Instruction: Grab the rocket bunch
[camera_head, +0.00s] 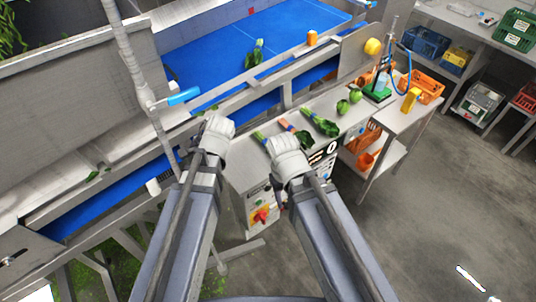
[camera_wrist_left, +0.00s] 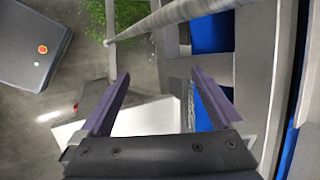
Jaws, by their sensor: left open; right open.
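Several leafy green bunches lie on the steel side table in the head view: one with a yellow-green end (camera_head: 322,125), one with an orange-pink end (camera_head: 303,136), and one (camera_head: 262,138) partly hidden by my right gripper. I cannot tell which is the rocket bunch. My right gripper (camera_head: 286,147) is over the near edge of the table, beside these bunches; its fingers are mostly hidden. My left gripper (camera_head: 218,122) is at the table's left end. In the left wrist view it (camera_wrist_left: 160,76) is open and empty, above a pale surface.
Another leafy bunch (camera_head: 254,55) lies on the blue belt (camera_head: 210,52). Round green heads (camera_head: 343,107) and an orange crate (camera_head: 427,86) are to the right. A grey post (camera_head: 130,50) with a blue handle (camera_head: 184,96) stands left of my left gripper. The right floor is mostly clear.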

